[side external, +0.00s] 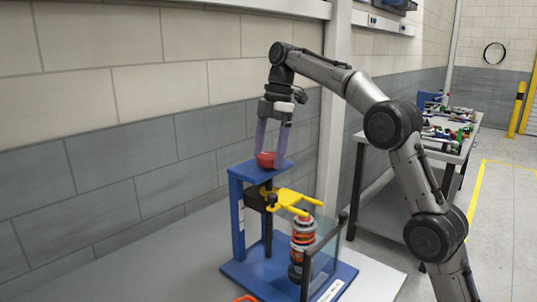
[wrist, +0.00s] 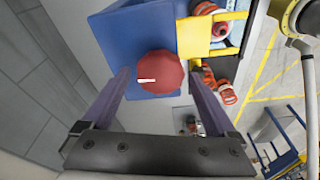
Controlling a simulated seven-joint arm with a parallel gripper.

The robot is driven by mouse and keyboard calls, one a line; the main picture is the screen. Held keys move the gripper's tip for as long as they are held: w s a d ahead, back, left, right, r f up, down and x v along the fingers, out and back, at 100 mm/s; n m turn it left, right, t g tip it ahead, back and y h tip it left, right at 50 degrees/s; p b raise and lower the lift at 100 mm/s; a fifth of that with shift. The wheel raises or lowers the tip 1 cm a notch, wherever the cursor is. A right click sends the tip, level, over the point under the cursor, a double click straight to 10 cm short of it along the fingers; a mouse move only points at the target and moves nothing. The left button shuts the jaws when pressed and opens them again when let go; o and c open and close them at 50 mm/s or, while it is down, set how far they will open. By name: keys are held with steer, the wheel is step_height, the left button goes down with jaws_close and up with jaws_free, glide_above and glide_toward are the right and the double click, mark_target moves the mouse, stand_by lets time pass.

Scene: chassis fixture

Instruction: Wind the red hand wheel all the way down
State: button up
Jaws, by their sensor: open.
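The red hand wheel (side external: 266,160) sits on top of the blue press frame (side external: 237,215). In the wrist view the wheel (wrist: 161,73) is a red faceted knob with a white mark pointing left from its middle. My gripper (side external: 272,160) points down over the wheel, with one finger on either side of it. In the wrist view my gripper (wrist: 155,82) is open, and gaps show between the fingers and the wheel. A yellow fork (side external: 290,200) on the black screw carriage is above a spring shock absorber (side external: 302,245) with an orange-red coil.
A clear guard panel with a dark frame (side external: 322,258) stands at the front right of the blue base. The grey table (side external: 150,270) is clear to the left. A wall is close behind. A workbench (side external: 440,145) with several parts is at the back right.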

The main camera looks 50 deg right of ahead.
steer(key=n+g, duration=0.1)
steer(key=n, duration=0.4)
steer(key=c, duration=1.3)
steer(key=m+t, duration=0.1)
steer(key=m, duration=0.4)
steer(key=shift+c, duration=0.2)
steer(key=m+t+h, duration=0.1)
steer(key=m, duration=0.5)
steer(key=shift+m, duration=0.3)
steer(key=shift+m+t+h, duration=0.3)
steer(key=shift+m+h, duration=0.1)
steer(key=shift+m, duration=2.2)
